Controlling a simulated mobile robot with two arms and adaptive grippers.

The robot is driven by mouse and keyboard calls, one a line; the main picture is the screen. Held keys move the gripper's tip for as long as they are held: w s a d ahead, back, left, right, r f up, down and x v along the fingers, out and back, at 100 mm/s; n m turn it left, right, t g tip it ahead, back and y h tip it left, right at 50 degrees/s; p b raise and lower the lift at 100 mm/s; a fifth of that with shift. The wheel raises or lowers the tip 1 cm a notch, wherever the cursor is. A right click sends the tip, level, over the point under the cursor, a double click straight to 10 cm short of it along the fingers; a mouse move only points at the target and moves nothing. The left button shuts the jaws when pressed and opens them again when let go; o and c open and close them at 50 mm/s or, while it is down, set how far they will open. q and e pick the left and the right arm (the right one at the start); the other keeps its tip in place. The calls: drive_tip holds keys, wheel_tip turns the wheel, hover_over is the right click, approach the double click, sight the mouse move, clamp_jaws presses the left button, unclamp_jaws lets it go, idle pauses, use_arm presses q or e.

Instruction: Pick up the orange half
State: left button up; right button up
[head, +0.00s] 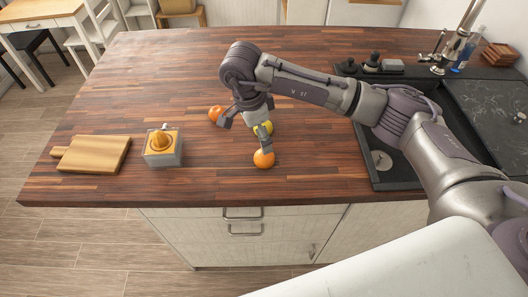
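A round orange fruit (264,160) lies on the wooden counter near its front edge. I cannot tell whether it is a half or whole. A red-orange fruit (215,114) lies farther back to the left, and a yellow-green fruit (264,129) lies between them, partly hidden behind my gripper. My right gripper (246,136) comes in from the right and points down over this group. Its fingers are spread wide, with nothing seen between them. One fingertip is right at the top of the front orange fruit; I cannot tell whether they touch. My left gripper is out of view.
A citrus juicer (162,153) with an orange-coloured cone stands to the left, beside a wooden cutting board (92,154). A dark sink (397,181) with a faucet (450,50) is at the right, under my arm. The counter (150,80) behind the juicer is clear.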

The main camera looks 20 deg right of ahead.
sight(261, 152)
drive_tip(key=f, duration=0.3)
drive_tip(key=shift+w+d, duration=0.1)
drive_tip(key=shift+d, duration=0.15)
drive_tip(key=shift+f+p, duration=0.2)
drive_tip(key=shift+p, duration=0.35)
drive_tip(key=f+p, duration=0.2)
drive_tip(key=f, duration=0.1)
drive_tip(key=shift+s+d+f, duration=0.2)
drive_tip(key=shift+s+f, duration=0.05)
drive_tip(key=shift+s, duration=0.15)
drive_tip(key=shift+w+f, duration=0.1)
drive_tip(key=shift+f, duration=0.5)
drive_tip(key=c, duration=1.2)
drive_tip(key=shift+o, duration=0.2)
drive_tip(key=shift+r, duration=0.1)
